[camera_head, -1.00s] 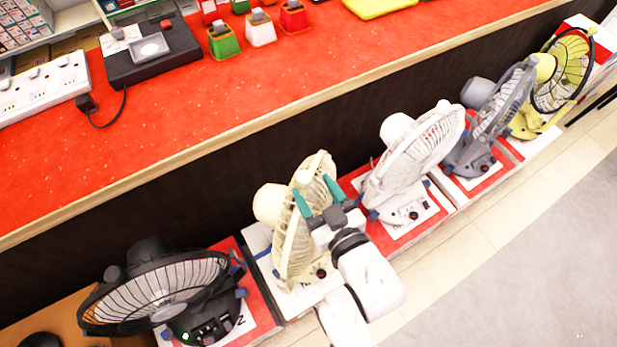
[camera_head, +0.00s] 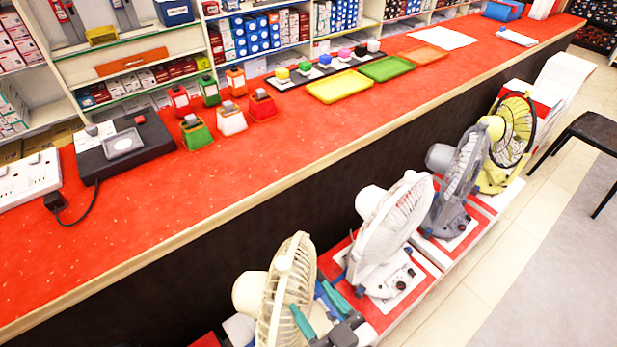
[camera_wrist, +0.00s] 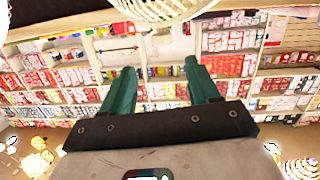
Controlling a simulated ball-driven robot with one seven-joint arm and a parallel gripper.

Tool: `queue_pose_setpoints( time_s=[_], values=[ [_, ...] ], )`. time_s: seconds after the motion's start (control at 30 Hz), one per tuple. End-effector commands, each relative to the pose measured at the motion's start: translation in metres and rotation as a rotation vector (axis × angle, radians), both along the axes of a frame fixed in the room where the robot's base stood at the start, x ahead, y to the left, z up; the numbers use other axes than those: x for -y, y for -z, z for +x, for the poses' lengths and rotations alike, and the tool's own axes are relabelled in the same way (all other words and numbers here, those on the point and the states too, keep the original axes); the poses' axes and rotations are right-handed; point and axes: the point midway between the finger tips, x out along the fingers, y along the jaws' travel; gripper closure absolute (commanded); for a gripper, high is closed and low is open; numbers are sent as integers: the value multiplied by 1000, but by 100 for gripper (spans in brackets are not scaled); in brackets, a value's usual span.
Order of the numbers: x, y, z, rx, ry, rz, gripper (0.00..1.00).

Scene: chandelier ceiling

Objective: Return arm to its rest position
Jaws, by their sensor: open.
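My gripper (camera_head: 317,308) shows at the bottom of the head view, its two green fingers apart and nothing between them. It is right beside the cream fan (camera_head: 286,291); whether it touches the fan I cannot tell. In the wrist view my gripper (camera_wrist: 161,80) is open and empty, with part of a pale fan grille (camera_wrist: 155,8) at the top beyond the fingertips. Most of my arm is below the edge of the head view.
A white fan (camera_head: 392,232), a grey fan (camera_head: 458,180) and a yellow fan (camera_head: 507,140) stand in a row along the red counter (camera_head: 300,150). A black stool (camera_head: 596,130) stands at the right. Tiled floor (camera_head: 500,270) in front of the fans is clear.

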Motion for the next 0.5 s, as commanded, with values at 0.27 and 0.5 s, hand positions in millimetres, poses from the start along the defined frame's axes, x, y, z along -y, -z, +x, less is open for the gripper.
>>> queue_pose_setpoints(
  time_s=[0.27,0.5],
  values=[
    [19,14,4,-81,41,-41,40],
    [102,68,-9,-445,205,-178,40]
  ],
)
